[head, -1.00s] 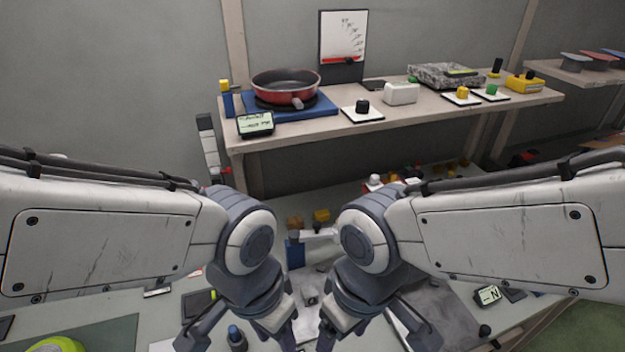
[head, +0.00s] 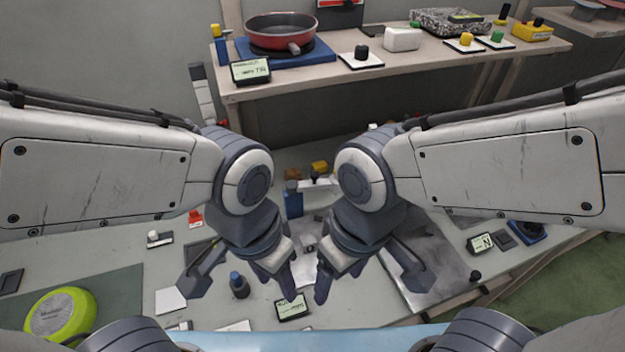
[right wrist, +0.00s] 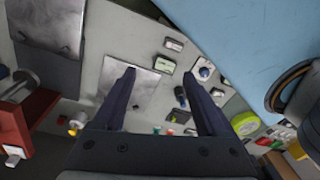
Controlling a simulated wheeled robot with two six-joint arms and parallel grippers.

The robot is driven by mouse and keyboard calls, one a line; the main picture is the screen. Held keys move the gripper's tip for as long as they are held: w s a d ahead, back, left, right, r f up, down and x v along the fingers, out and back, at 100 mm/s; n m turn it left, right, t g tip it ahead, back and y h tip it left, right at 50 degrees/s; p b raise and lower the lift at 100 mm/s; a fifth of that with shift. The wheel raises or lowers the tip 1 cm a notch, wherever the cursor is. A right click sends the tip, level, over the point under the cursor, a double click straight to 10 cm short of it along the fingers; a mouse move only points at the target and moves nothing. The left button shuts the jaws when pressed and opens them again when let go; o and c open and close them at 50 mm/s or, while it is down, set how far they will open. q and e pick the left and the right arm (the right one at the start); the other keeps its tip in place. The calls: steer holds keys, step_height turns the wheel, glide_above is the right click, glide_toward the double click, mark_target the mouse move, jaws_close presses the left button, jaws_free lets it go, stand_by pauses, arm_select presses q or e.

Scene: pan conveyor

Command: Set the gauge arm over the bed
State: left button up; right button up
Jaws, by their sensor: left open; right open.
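What looks like the gauge arm is a pale horizontal bar (head: 318,184) by a blue post (head: 293,203), beyond my grippers in the head view. Its right end is hidden behind my right arm. A grey metal plate (head: 308,268), perhaps the bed, lies in front of it, partly covered by my grippers. A metal plate also shows in the right wrist view (right wrist: 147,83). My left gripper (head: 243,286) is open above the table, with a dark blue-topped knob (head: 238,287) seen between its fingers. My right gripper (head: 370,284) is open and empty. Neither touches the bar.
A larger grey plate (head: 430,265) lies at right. The raised back shelf (head: 300,82) carries a red pan (head: 280,35), a white box and several knobs.

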stand_by(0.3)
steer(key=shift+w, duration=0.1)
steer(key=shift+c, duration=1.3)
steer(key=m+t+y+b, duration=0.1)
steer(key=t+y+b, duration=0.2)
steer(key=t+y, duration=0.85)
glide_toward(313, 172)
steer(key=a+f+t+h, duration=0.1)
steer(key=a+t+h, duration=0.2)
steer(key=t, duration=0.1)
steer(key=b+x, duration=0.1)
steer(key=b, duration=0.1)
steer(key=b+x, duration=0.1)
steer(key=b, duration=0.1)
steer(key=shift+w+a+f+b, duration=0.25)
steer(key=shift+a+f+b, duration=0.05)
steer(key=shift+b, duration=0.05)
steer(key=shift+w+a+r+p, duration=0.25)
steer(key=shift+w+p, duration=0.15)
steer(key=shift+p, duration=0.1)
steer(key=shift+w+a+r+p, duration=0.25)
steer(key=shift+w+p, duration=0.15)
steer(key=shift+p, duration=0.1)
steer(key=shift+h, duration=0.25)
steer(key=p+x, duration=0.1)
steer(key=x, duration=0.4)
steer(key=shift+w+f, duration=0.1)
steer(key=shift+f, duration=0.05)
steer(key=shift+w+a, duration=0.2)
steer(key=shift+w, duration=0.1)
